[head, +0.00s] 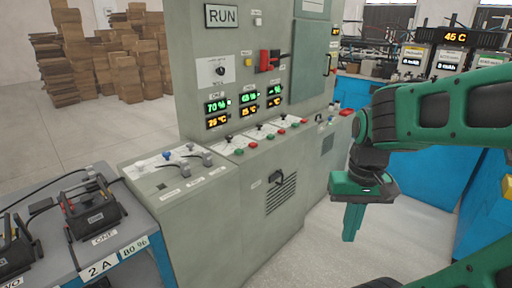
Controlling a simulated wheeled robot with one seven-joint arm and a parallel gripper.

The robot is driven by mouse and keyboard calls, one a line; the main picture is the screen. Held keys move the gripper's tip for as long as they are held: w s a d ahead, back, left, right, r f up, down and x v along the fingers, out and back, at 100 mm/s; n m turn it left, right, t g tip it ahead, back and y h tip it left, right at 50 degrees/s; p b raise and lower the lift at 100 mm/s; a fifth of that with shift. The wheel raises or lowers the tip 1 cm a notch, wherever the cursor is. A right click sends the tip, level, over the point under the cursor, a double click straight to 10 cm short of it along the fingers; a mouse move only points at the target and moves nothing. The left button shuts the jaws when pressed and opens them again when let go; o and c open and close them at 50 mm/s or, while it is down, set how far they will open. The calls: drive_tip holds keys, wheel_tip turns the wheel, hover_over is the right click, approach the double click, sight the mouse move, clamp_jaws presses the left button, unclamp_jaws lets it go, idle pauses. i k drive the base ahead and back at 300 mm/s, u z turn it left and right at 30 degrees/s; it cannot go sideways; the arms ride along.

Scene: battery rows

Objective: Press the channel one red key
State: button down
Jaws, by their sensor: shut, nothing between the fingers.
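The grey charger cabinet (245,190) stands in the middle of the head view. Its sloped ledge carries a row of small green and red keys under three displays. The leftmost red key (252,145) sits beside a green key (238,152), below the left display (217,106), which reads 70 %. I take this pair as channel one; the small labels are too blurred to read. My gripper (349,238) points down, shut and empty, to the right of the cabinet and over the floor. It is well apart from the keys.
A blue-edged bench (150,235) holds black batteries (95,210). Blue cabinets stand at right; floor between is clear.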

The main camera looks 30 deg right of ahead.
sight(253, 145)
drive_tip(key=z, duration=0.1)
drive_tip(key=i, duration=1)
drive_tip(key=u, duration=0.1)
